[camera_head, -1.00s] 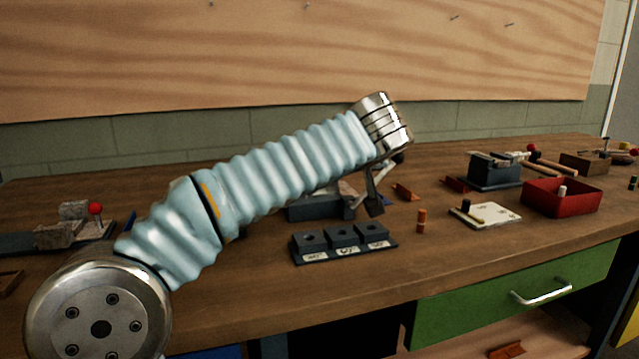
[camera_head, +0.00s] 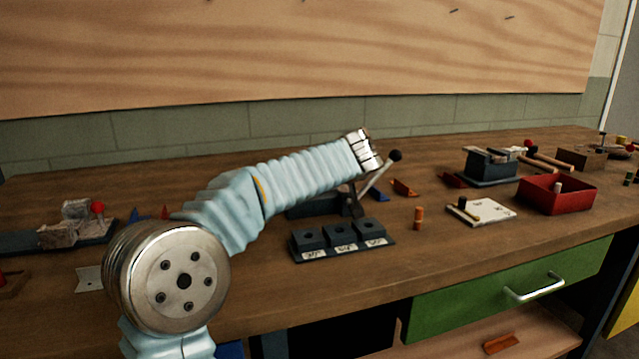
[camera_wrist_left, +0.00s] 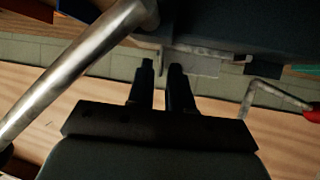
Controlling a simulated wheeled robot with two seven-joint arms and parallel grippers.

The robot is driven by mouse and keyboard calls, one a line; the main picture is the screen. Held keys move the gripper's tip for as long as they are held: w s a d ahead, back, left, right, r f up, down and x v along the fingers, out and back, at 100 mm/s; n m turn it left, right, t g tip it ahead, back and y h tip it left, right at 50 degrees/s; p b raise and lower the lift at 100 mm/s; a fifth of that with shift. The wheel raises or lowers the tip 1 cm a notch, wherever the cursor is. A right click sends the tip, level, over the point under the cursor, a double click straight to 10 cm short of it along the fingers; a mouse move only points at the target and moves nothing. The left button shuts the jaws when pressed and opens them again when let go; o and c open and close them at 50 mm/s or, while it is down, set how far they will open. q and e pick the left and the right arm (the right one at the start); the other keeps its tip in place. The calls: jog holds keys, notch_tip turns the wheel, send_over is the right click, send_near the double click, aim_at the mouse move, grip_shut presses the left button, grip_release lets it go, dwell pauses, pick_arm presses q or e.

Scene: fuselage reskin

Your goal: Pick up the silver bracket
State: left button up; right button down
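A silver strip with a flat, pale grey part (camera_wrist_left: 200,67) shows just beyond the fingertips in the left wrist view, under a dark body; it may be the silver bracket. My left gripper (camera_wrist_left: 162,66) points at it with two dark fingers slightly apart, and I see nothing clearly held between them. In the head view my left arm reaches over the bench to the bender with a black-knobbed lever (camera_head: 394,156); the gripper itself is mostly hidden behind the wrist. A small pale plate with holes (camera_head: 88,279) lies at the left front. My right gripper is not in view.
A dark block with three labelled sockets (camera_head: 341,240) stands in front of the bender. An orange peg (camera_head: 418,217), white board (camera_head: 481,210) and red bin (camera_head: 557,194) are to the right. A metal rod (camera_wrist_left: 70,75) crosses the left of the wrist view.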

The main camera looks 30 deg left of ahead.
pick_arm(q)
grip_shut()
jog(key=shift+r, duration=0.15)
